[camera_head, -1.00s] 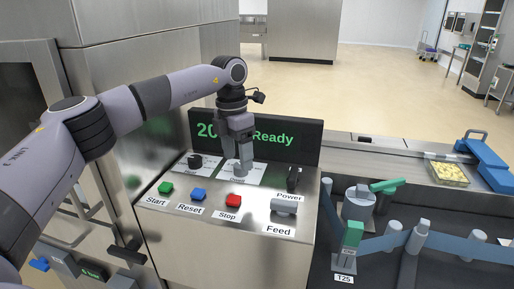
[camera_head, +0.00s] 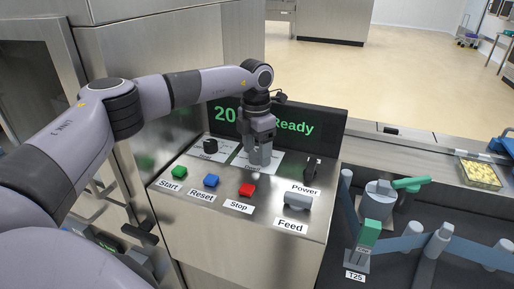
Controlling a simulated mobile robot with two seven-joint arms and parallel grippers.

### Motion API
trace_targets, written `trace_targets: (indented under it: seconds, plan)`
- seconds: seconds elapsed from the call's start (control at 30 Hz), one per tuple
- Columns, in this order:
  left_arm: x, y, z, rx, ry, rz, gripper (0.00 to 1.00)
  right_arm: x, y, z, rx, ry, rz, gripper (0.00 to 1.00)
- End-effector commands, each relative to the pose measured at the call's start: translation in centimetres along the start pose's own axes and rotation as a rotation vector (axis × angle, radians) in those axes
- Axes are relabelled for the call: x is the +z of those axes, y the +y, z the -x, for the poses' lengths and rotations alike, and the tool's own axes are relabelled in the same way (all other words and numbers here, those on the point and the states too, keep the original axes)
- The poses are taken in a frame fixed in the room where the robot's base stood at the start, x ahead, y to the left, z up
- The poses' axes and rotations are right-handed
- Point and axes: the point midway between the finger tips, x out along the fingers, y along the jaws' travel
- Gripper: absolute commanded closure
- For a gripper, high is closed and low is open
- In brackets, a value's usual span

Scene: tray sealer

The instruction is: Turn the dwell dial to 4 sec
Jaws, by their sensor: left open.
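The control panel (camera_head: 225,222) of the tray sealer is in front of me. Two white dial plates lie at its back, below the display. The left plate carries a black dial (camera_head: 210,146). My left gripper (camera_head: 259,160) points down over the right plate (camera_head: 240,158), whose label is mostly covered. The gripper and its fingers hide the dial there, so I cannot read its setting or tell whether the fingers touch it. The gripper is open. My right gripper is not in view.
The display (camera_head: 299,126) reads "20" and "Ready", partly covered by my arm. Green (camera_head: 179,172), blue (camera_head: 211,181) and red (camera_head: 247,189) buttons, a black power switch (camera_head: 312,168) and a grey feed knob (camera_head: 297,201) surround the gripper. A conveyor lies at the right.

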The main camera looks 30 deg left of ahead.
Motion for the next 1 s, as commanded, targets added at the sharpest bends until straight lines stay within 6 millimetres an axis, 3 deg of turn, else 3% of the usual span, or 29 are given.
trace_targets:
  seconds: [0.17,0.33,0.37,0.7,1.0]
  plan:
    - [0.00,-0.01,-0.02,0.000,0.000,0.000,0.33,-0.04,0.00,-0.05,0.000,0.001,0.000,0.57]
    - [0.01,-0.01,0.00,0.000,0.000,0.000,0.85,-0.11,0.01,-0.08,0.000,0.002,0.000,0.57]
    - [0.01,-0.01,0.01,0.000,0.000,0.000,0.89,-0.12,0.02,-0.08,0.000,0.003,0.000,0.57]
    - [0.04,-0.02,0.12,-0.001,0.000,-0.041,0.89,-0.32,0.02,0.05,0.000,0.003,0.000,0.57]
    - [0.07,-0.03,0.20,-0.001,0.004,-0.232,0.89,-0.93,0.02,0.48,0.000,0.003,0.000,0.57]
